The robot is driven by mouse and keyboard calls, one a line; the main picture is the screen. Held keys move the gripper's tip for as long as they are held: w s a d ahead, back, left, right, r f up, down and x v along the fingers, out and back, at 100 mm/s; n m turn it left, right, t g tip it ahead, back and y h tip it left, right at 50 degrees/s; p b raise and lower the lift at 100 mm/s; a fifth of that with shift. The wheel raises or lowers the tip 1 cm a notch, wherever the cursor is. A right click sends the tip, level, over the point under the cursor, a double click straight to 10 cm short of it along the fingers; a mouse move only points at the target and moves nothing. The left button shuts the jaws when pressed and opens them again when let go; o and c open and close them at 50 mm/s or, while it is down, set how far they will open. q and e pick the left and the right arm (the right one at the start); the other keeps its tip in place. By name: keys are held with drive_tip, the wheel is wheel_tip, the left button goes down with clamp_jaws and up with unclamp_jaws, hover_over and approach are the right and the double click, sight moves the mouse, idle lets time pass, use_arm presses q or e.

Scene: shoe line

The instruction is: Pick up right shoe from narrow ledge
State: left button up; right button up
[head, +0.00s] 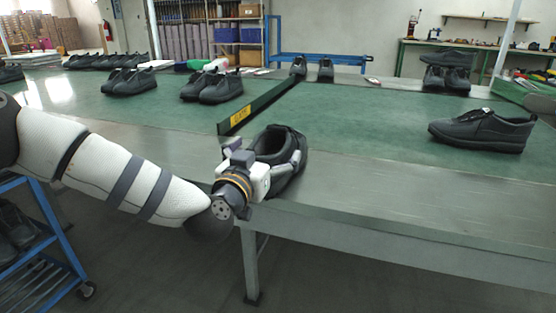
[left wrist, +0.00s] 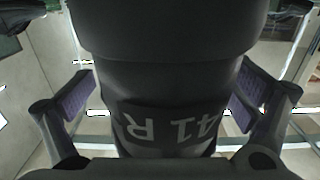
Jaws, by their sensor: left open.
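The right shoe (head: 282,146) is black and stands on the narrow metal ledge (head: 390,192) at the near side of the green belt. Its heel shows large in the left wrist view (left wrist: 165,125), with "41 R" upside down on it. My left gripper (head: 268,168) is at the near end of the shoe. The shoe's lower front side is partly hidden by the gripper. My right gripper is not in view.
A dark divider rail with a yellow label (head: 240,116) runs just behind the shoe. Another black shoe (head: 482,130) stands on the right. Several shoe pairs stand farther back on the green belt (head: 370,128). A blue rack (head: 50,235) stands at lower left.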

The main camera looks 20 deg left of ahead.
use_arm(q)
drive_tip(key=c, duration=1.5)
drive_tip(key=shift+r, duration=0.15)
drive_tip(key=shift+c, duration=0.7)
